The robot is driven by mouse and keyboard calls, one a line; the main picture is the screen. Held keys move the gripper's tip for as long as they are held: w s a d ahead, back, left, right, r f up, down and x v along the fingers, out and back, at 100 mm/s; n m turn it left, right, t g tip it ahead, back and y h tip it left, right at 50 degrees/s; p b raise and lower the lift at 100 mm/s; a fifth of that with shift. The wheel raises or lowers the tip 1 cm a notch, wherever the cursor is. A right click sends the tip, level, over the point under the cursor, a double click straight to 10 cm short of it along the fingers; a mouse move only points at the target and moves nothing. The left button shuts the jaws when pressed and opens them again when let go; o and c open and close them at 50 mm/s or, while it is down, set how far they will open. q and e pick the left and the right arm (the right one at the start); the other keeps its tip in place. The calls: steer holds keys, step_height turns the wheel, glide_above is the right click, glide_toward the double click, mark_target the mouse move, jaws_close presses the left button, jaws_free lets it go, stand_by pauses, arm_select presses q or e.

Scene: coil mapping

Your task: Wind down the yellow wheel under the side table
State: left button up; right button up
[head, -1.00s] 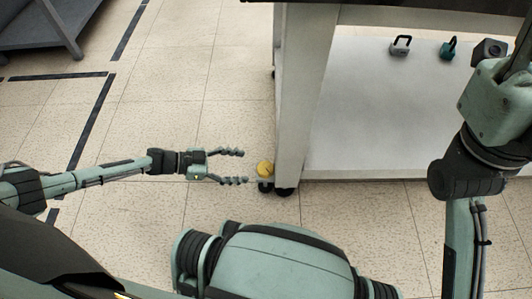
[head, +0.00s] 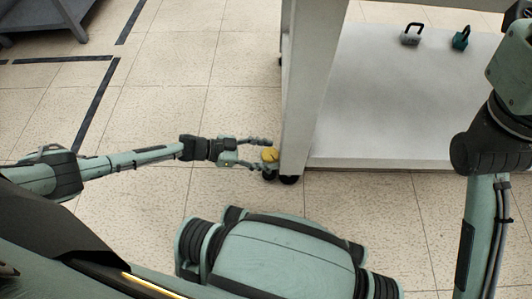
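The yellow wheel (head: 270,155) is low down at the left front leg of the side table (head: 307,90), just above a dark caster. My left gripper (head: 268,154) reaches in from the left, low over the floor. Its two ribbed fingers are apart, one on the far side of the yellow wheel and one on the near side. The fingertips are at the wheel; whether they touch it cannot be told. My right arm stands at the right edge, and its gripper is out of the picture.
On the table's white lower shelf (head: 400,110) are a grey padlock-shaped block (head: 411,36) and a teal one (head: 461,39). A dark grey bench (head: 45,18) stands at the far left. Black tape lines (head: 95,105) mark the tiled floor, which is clear left of the table.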

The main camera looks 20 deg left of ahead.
arm_select(q)
steer(key=c, duration=0.8)
steer(key=shift+w+m+g+h, duration=0.2)
steer(key=shift+m+g+h, duration=0.1)
steer(key=shift+m+g, duration=0.2)
steer(key=shift+w+m+g, duration=0.15)
steer(key=shift+m+g, duration=0.65)
steer(key=shift+g, duration=0.1)
steer(key=shift+m+g+h, duration=0.4)
steer(key=shift+m+g, duration=0.6)
steer(key=shift+g, duration=0.1)
steer(key=shift+a, duration=0.1)
steer(key=o, duration=1.2)
